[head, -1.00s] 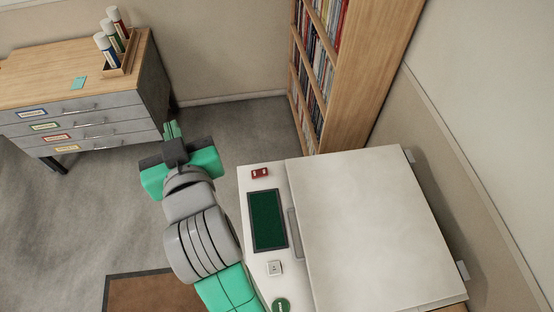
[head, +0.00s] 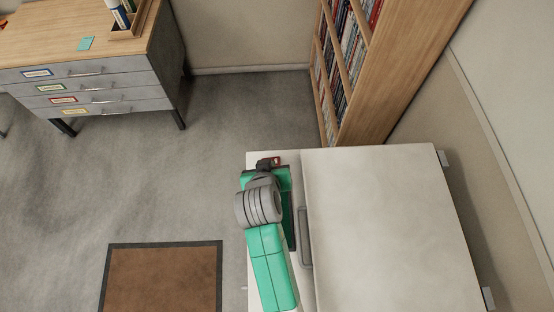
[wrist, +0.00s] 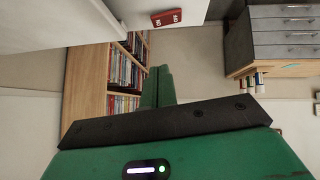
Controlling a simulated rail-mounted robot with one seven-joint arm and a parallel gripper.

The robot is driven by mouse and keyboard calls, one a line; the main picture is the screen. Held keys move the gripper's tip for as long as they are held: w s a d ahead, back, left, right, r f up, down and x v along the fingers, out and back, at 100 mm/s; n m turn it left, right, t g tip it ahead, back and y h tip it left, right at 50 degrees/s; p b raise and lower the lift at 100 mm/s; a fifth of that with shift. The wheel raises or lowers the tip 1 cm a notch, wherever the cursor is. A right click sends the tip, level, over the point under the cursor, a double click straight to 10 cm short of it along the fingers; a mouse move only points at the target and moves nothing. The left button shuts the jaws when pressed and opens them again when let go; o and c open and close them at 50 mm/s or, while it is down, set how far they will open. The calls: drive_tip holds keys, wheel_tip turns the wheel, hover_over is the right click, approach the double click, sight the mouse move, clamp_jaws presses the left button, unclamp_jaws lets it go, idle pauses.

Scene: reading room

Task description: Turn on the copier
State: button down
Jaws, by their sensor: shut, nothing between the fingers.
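The copier (head: 385,225) is a white box with a large pale lid and a control strip along its left side. A small red switch (head: 276,159) sits at the strip's far end, partly covered by my gripper. It shows whole in the wrist view (wrist: 167,17), with two white marks. A dark green screen (head: 289,222) is partly hidden by my arm. My gripper (head: 268,163) is over the far end of the strip beside the red switch. In the wrist view its fingers (wrist: 158,72) are together and empty; contact with the switch is not visible.
A bookshelf (head: 385,75) stands behind the copier against the wall. A grey drawer cabinet (head: 95,85) with a wooden top is at the far left. A brown mat (head: 163,280) lies on open floor to the left.

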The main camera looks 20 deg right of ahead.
drive_tip(key=b, duration=0.1)
hover_over(277, 157)
drive_tip(key=s+a, duration=0.2)
drive_tip(key=s, duration=0.1)
drive_tip(key=f, duration=0.7)
drive_tip(key=shift+w, duration=0.25)
drive_tip(key=shift+s+d+f, duration=0.1)
drive_tip(key=shift+d+f, duration=0.05)
drive_tip(key=shift+f, duration=0.8)
drive_tip(key=shift+d+f, duration=0.15)
drive_tip(key=shift+f, duration=0.8)
